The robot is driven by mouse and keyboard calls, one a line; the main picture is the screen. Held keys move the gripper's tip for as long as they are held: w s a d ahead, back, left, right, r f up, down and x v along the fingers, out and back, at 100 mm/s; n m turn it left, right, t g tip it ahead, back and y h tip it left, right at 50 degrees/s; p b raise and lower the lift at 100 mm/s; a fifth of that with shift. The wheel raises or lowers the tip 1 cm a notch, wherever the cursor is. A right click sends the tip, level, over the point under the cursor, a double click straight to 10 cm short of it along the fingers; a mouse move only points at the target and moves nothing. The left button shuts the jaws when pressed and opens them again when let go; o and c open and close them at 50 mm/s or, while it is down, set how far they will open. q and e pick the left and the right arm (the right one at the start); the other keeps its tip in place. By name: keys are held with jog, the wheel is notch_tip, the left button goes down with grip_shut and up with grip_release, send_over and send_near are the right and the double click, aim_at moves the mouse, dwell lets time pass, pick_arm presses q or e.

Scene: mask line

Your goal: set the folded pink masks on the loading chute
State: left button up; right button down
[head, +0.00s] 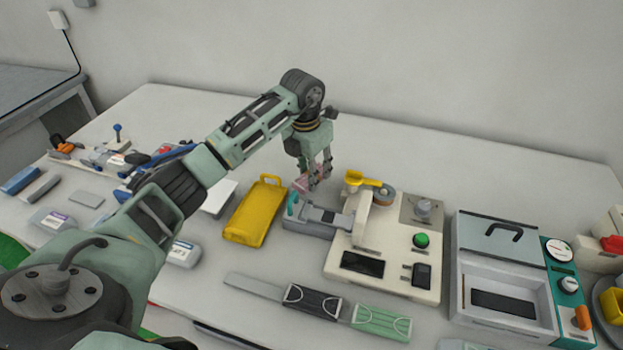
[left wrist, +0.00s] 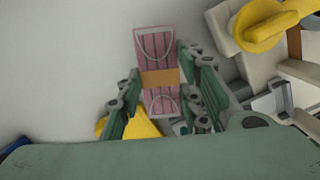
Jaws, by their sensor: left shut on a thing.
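A folded pink mask bundle (left wrist: 155,50) with pale ear loops and a tan band around its middle is between the fingers of my left gripper in the left wrist view. In the head view the pink masks (head: 301,184) show small and partly hidden by the fingers. My left gripper (head: 319,180) is shut on them, behind the grey channel-like part (head: 322,217) of the beige machine. A long flat grey strip (head: 254,287) at the front carries a black mask (head: 311,302) and a green mask (head: 381,322). I cannot tell which part is the loading chute. My right gripper is not in view.
A yellow tray (head: 252,217) lies left of the beige machine (head: 393,278), which has a green button (head: 421,240) and a yellow lever (head: 362,179). A grey lidded unit (head: 503,316) stands at right. Tools and small boxes crowd the left. The table's back is clear.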

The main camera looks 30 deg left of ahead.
pick_arm(q)
notch_tip(320, 180, down, 3)
jog(key=shift+f, duration=0.1)
jog(key=shift+f, duration=0.25)
jog(key=shift+s+d+f, duration=0.1)
jog(key=shift+s+f, duration=0.2)
jog(key=o, duration=0.5)
jog(key=shift+c, duration=0.2)
jog(key=o, duration=0.4)
jog(key=shift+w+f, duration=0.1)
jog(key=shift+f, duration=0.15)
